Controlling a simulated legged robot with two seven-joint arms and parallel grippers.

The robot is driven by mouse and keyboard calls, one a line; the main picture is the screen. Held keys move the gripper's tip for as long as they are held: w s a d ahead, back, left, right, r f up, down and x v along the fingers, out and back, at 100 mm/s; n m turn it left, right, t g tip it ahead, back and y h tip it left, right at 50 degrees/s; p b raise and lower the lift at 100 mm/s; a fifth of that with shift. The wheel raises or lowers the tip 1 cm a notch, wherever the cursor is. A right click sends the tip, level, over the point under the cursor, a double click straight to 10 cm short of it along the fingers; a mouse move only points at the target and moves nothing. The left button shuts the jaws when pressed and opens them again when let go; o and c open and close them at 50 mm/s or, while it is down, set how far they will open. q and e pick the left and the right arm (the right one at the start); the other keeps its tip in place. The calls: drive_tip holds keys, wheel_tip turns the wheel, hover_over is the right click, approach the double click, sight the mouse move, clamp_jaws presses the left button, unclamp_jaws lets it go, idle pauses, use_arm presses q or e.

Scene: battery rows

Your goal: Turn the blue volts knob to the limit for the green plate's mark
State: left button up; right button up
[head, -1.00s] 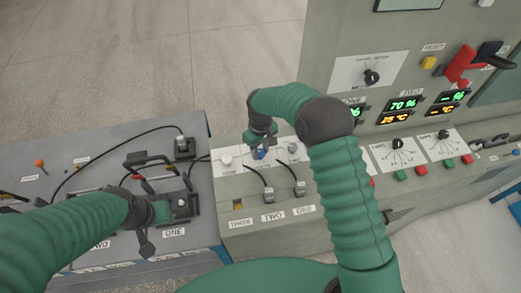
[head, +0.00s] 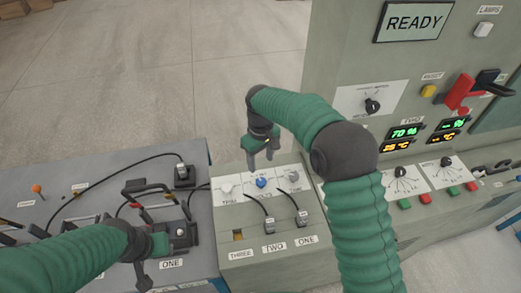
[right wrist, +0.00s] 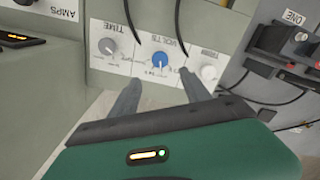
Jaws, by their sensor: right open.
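The blue volts knob (head: 261,182) sits on a white dial plate between two pale knobs on the grey-green console. It also shows upside down in the right wrist view (right wrist: 158,63), where its exact pointer angle is too small to read. My right gripper (head: 262,157) is open and empty, just behind and above the knob, apart from it. In the right wrist view its fingers (right wrist: 160,84) straddle the knob's line from below. My left gripper (head: 152,262) is by the socket marked ONE; its jaws are unclear. I cannot make out a green plate.
The time knob (right wrist: 107,46) and trim knob (right wrist: 209,72) flank the blue one. Two black cables (head: 262,208) plug into the console in front. A screen (head: 413,22) reads READY. A red lever (head: 461,91) stands at right.

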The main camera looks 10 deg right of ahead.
wheel_tip(320, 180, up, 6)
idle(0.5)
